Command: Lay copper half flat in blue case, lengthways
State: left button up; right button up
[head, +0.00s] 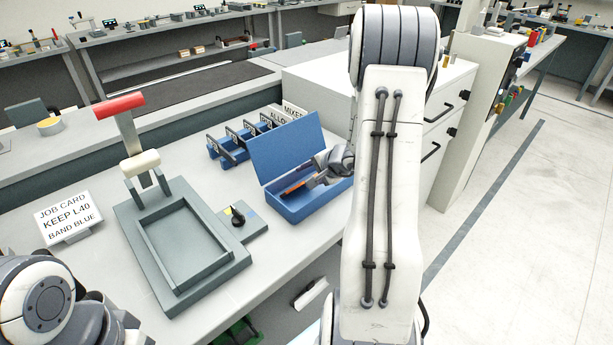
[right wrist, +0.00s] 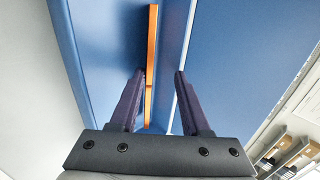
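The blue case (head: 309,204) stands open on the bench with its lid (head: 286,149) raised. The copper half (head: 293,188) is a thin orange strip inside it, running lengthways; it also shows in the right wrist view (right wrist: 151,60). My right gripper (head: 312,180) reaches down into the case. In the right wrist view its fingers (right wrist: 160,88) are apart, with the strip close to the left finger and a clear gap to the right one. I cannot tell whether the strip lies fully flat. My left arm shows at the lower left, its gripper out of view.
A grey tray fixture (head: 152,237) with a red-handled lever (head: 120,106) stands left of the case, with a dial (head: 237,217) beside it. A job card (head: 68,217) reads KEEP L40, BAND BLUE. Blue labelled bins (head: 229,150) stand behind. The bench front is clear.

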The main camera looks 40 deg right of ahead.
jog(key=v, duration=1)
jog(key=shift+s+r+p, duration=0.1)
jog(key=shift+r+p, duration=0.15)
jog(key=shift+p, duration=0.05)
notch_tip(320, 180, up, 10)
jog(key=p, duration=0.7)
